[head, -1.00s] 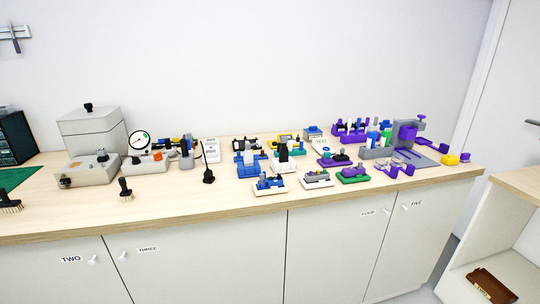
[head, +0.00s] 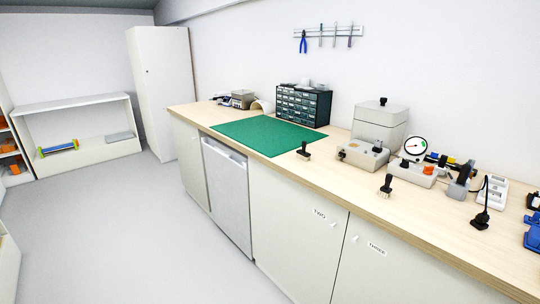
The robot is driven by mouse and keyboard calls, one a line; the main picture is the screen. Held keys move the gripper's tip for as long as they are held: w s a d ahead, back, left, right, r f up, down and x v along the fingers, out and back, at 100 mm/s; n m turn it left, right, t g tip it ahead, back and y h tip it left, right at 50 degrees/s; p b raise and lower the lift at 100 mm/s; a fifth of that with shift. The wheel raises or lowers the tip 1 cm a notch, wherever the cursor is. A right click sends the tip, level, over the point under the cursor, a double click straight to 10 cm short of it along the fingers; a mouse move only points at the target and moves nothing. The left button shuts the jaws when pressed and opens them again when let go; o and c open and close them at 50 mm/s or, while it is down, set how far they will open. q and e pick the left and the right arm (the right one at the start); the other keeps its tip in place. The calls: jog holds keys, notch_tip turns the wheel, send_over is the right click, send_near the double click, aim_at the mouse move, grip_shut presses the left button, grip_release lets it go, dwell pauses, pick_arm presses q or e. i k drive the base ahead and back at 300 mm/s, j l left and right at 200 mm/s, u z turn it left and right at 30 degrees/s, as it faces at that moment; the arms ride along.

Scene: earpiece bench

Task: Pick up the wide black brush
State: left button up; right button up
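A black brush (head: 304,151) stands handle-up on the wooden bench, close to the near right corner of the green mat. Its head looks wide. A second black brush (head: 386,187) stands handle-up further right, in front of the grey boxy devices, with a pale bristle end. At this distance I cannot measure which head is wider. Neither of my grippers is in view, and nothing touches either brush.
The wooden bench top (head: 345,180) is clear between the two brushes. The green mat (head: 262,135) is empty. A dark drawer cabinet (head: 302,106) stands behind it. A black corded item (head: 481,218) stands at right. Open floor (head: 150,230) lies left of the bench.

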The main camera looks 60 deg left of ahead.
aim_at(302, 154)
jog(key=u, duration=1.75)
